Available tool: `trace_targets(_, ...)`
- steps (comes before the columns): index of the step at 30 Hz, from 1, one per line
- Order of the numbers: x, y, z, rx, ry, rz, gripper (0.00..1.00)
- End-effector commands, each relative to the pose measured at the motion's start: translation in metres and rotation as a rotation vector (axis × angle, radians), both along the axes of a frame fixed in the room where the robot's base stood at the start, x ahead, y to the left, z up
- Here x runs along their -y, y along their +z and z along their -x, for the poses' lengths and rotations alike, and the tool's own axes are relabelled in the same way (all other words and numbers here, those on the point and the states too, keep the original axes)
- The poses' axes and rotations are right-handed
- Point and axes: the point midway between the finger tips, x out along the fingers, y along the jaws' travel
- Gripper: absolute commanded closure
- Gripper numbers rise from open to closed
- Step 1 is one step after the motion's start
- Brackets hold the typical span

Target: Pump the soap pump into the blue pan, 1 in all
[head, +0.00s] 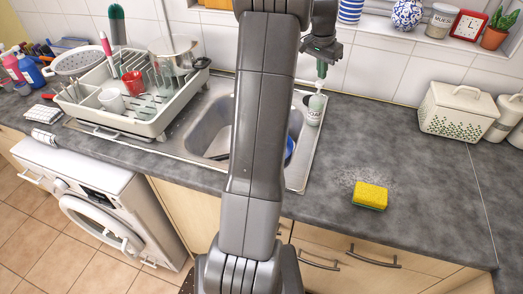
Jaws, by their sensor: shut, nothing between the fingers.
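My gripper (321,72) is shut and empty, directly above the bottle and at or very near the pump head. I cannot tell whether it touches or presses the head. The blue pan (289,148) lies in the sink; only a small blue part shows at the right of my arm, and the rest is hidden behind it. The pump's nozzle is too small to make out.
The metal sink (208,128) sits in the grey counter, partly behind my arm. A dish rack (150,127) with cups stands at its left. A yellow sponge (370,195) lies on the right counter, and a white bread box (461,110) stands farther right.

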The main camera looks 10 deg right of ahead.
Motion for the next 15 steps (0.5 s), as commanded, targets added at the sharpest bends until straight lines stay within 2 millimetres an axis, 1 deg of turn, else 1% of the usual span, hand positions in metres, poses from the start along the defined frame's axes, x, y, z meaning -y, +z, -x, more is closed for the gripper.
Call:
trace_targets(4,0.000,0.001,0.000,0.001,0.000,0.001,1.00)
trace_targets(7,0.000,0.005,0.000,0.001,0.000,0.001,1.00)
trace_targets(15,0.000,0.032,0.000,0.001,0.000,0.000,1.00)
